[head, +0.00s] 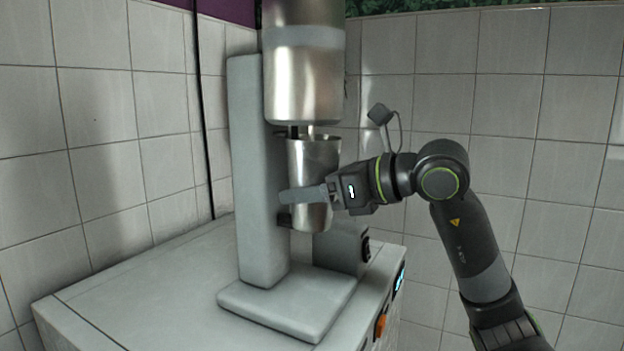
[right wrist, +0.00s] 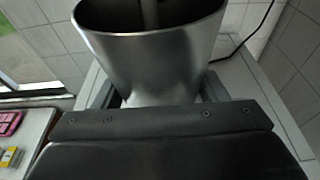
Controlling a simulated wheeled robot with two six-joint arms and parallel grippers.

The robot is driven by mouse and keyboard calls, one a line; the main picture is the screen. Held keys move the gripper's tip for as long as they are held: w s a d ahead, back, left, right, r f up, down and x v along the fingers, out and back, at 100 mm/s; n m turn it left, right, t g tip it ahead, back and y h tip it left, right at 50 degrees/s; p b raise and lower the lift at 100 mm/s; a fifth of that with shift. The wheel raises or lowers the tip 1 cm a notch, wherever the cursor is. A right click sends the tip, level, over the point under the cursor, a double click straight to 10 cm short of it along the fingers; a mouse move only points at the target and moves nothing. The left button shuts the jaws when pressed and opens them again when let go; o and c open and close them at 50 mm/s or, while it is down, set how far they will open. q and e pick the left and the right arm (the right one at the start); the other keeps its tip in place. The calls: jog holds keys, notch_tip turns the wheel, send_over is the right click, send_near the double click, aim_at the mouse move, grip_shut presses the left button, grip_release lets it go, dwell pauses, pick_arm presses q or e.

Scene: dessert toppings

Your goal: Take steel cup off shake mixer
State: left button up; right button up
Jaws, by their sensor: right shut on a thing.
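The steel cup (head: 316,161) is upright on the shake mixer (head: 262,170), under its metal motor head, close to the grey column. My right gripper (head: 305,194) reaches in from the right and is shut on the cup at about mid-height. In the right wrist view the cup (right wrist: 150,62) is large, its open rim facing up, with the mixer's spindle (right wrist: 149,14) inside it. A small dark bracket shows at the cup's lower left in the head view. My left gripper is not in view.
The mixer stands on a light counter (head: 130,283) whose front has an orange knob (head: 380,326) and a small lit display. Tiled walls stand behind. A grey box (head: 340,250) is behind the mixer's base. In the right wrist view, pink and yellow items lie at left.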

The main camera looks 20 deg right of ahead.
jog(key=shift+r+p, duration=0.3)
jog(key=shift+w, duration=0.1)
jog(key=shift+s+d+r+g+h+p, duration=0.15)
jog(key=shift+s+g+h+p, duration=0.15)
jog(key=shift+p, duration=0.25)
jog(key=shift+s+d, duration=0.1)
jog(key=shift+s, duration=0.05)
jog(key=shift+f, duration=0.35)
jog(key=shift+d+f+b, duration=0.1)
jog(key=shift+f+b, duration=1.15)
jog(key=shift+f, duration=0.05)
jog(key=shift+s, duration=0.1)
